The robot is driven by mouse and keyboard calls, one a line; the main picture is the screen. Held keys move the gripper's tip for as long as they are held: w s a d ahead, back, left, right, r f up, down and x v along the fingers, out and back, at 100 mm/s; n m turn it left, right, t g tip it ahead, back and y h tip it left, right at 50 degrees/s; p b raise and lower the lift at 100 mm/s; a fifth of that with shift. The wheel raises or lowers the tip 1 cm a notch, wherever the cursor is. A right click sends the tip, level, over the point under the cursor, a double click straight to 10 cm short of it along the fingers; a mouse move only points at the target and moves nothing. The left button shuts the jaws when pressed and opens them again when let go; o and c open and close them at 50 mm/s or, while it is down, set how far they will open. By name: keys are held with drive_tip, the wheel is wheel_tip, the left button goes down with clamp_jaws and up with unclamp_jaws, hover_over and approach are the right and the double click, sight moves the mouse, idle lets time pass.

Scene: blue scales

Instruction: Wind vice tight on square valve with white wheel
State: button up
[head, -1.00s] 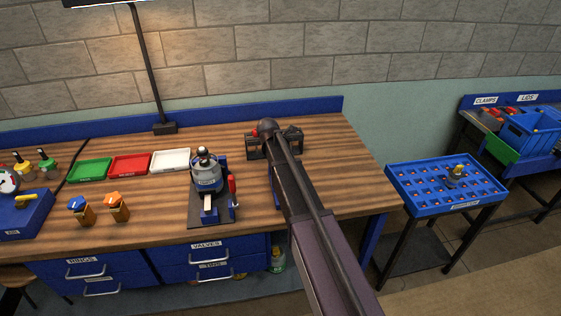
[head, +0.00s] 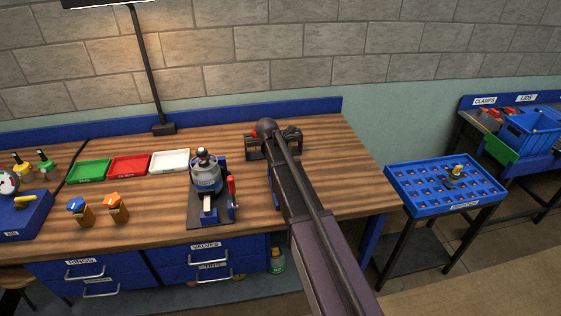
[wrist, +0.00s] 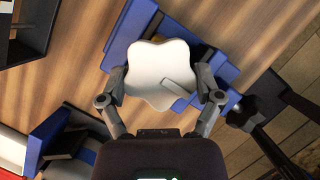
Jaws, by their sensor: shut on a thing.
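The white wheel (wrist: 162,75) is lobed and fills the middle of the wrist view. My gripper (wrist: 162,92) is shut on it, one finger on each side of the rim. A grey bar-like piece shows on the wheel's face. Blue parts of the vice (wrist: 130,32) show behind the wheel, at the bench's right front. In the head view my arm hides the wheel and nearly all of the vice; only a blue sliver (head: 273,190) shows left of the arm. I cannot make out the square valve or its seat in the jaws.
A blue and black press-like fixture (head: 208,190) with a red handle stands left of my arm. A black rack (head: 291,137) is behind it. White (head: 170,161), red (head: 128,167) and green (head: 88,171) trays lie further left. A blue holed tray (head: 430,190) stands right.

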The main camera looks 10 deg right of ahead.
drive_tip(key=o, duration=1.1)
drive_tip(key=shift+w, duration=0.1)
